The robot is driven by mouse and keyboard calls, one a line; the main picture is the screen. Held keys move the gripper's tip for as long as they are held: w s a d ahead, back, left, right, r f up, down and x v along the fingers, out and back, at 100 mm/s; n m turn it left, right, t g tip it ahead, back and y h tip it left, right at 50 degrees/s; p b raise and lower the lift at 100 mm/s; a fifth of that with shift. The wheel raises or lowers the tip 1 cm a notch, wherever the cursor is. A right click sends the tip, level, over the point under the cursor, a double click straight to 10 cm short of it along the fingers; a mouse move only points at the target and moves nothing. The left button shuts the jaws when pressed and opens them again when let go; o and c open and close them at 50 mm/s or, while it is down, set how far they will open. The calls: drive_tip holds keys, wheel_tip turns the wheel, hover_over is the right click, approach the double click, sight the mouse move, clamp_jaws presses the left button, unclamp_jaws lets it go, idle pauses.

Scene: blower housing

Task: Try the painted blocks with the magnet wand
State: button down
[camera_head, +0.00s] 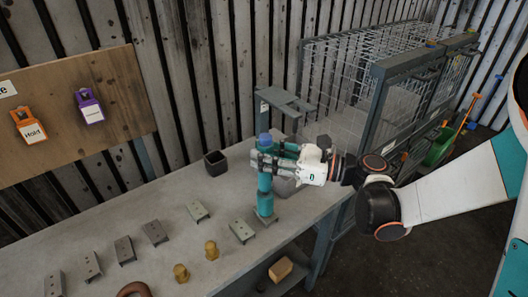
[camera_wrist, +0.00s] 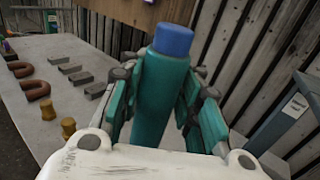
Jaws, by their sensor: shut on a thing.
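My gripper (camera_head: 268,165) is shut on a teal wand with a blue cap, the magnet wand (camera_head: 264,184), held upright. The wand also shows in the wrist view (camera_wrist: 165,85), between the fingers of my gripper (camera_wrist: 165,95). Its lower end is at or just above the bench near the front right; a small grey piece shows there, and I cannot tell whether it touches. A grey block (camera_head: 243,231) lies just left of that end. Several more grey blocks (camera_head: 155,232) lie in a row going left, also seen in the wrist view (camera_wrist: 97,90).
A grey stand (camera_head: 285,101) is behind my gripper. A wire cage (camera_head: 350,90) is at the back right. Orange and purple tags hang on a board (camera_head: 120,85).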

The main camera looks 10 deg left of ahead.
sight(264, 136)
drive_tip(key=shift+f+b, duration=0.35)
drive_tip(key=shift+f, duration=0.05)
idle(0.6)
drive_tip(key=shift+r, duration=0.1)
idle(0.3)
drive_tip(key=shift+r+p, duration=2.6)
drive_tip(key=shift+r, duration=1.1)
